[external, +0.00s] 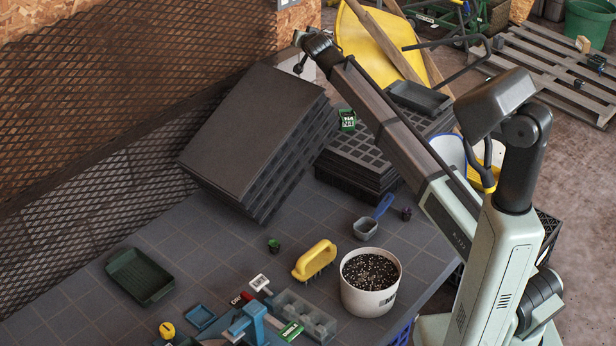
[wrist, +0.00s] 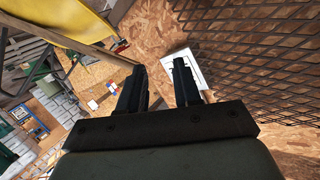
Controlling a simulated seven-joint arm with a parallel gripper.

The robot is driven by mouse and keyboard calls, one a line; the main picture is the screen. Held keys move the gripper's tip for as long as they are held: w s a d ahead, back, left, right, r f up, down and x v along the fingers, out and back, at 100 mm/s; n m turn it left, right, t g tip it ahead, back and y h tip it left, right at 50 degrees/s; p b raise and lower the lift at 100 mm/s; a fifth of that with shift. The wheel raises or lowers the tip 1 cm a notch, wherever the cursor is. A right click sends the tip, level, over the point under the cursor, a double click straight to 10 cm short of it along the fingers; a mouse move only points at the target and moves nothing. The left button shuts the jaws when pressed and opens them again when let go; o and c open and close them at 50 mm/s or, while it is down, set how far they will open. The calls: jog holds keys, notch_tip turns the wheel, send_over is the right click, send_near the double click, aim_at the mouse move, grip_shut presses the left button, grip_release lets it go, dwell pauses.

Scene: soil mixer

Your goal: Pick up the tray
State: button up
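A dark green rectangular tray (external: 141,276) lies empty on the left of the grey table in the external view. A small black tray (external: 418,97) rests on top of a stack of black cell trays at the back right. Large dark flat trays (external: 246,130) lean tilted in a stack at the back. I cannot tell which one the task means. My gripper (external: 299,54) is raised at the back, above and behind the leaning stack, far from the green tray. In the wrist view my gripper (wrist: 160,72) is open, with nothing between its fingers. No tray shows clearly there.
The grey table (external: 70,290) holds a white pot of soil (external: 370,284), a yellow-handled brush (external: 315,261), a blue-handled scoop (external: 371,220) and several small tools at the front. A black mesh panel (external: 90,170) runs along the back left. Table around the green tray is mostly clear.

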jog(key=s+a+f+n+g, duration=0.1)
jog(key=s+a, duration=0.1)
jog(key=a, duration=0.3)
jog(key=s+a+f+n+g+y, duration=0.1)
jog(key=s+a, duration=0.1)
jog(key=a, duration=0.3)
jog(key=s+a+f+n+g, duration=0.1)
jog(key=s+a, duration=0.1)
jog(key=a, duration=0.3)
jog(key=shift+s+a, duration=0.3)
jog(key=shift+s, duration=0.05)
jog(key=s+a+f+n+g, duration=0.25)
jog(key=s+a, duration=0.35)
jog(key=a, duration=0.3)
jog(key=n+g+h, duration=0.3)
jog(key=n+g, duration=0.3)
jog(key=g, duration=0.4)
send_over(151, 260)
jog(key=w+d, duration=0.1)
notch_tip(151, 260, down, 22)
jog(key=f, duration=0.8)
jog(key=s+a+f, duration=0.1)
jog(key=f, duration=0.4)
jog(key=shift+f, duration=0.1)
jog(key=shift+c, duration=0.3)
grip_shut()
